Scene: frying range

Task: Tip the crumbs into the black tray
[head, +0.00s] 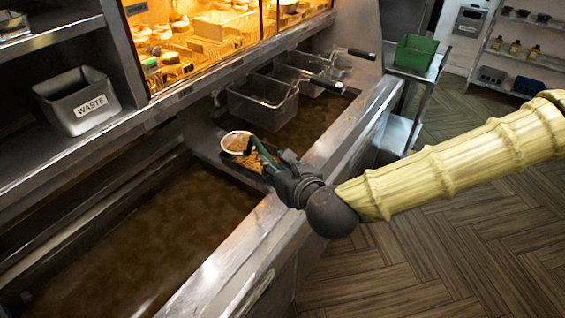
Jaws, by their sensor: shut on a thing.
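In the head view a small round bowl (237,135) with a pale rim is tilted above the strip between the two oil vats. Golden-brown crumbs (250,160) show at its lower edge, towards the black tray; I cannot tell whether they are falling or lying in the tray. My gripper (259,149), with dark green fingers, is shut on the right side of the bowl. The fingers and wrist hide part of it. The black tray (228,172) lies just below, its right part hidden by my gripper.
Brown oil vats lie in front (160,245) and behind (300,130), the latter with wire baskets (262,105). A grey WASTE bin (77,108) stands on the left shelf. A green crate (413,52) sits on a steel cart. The floor at right is clear.

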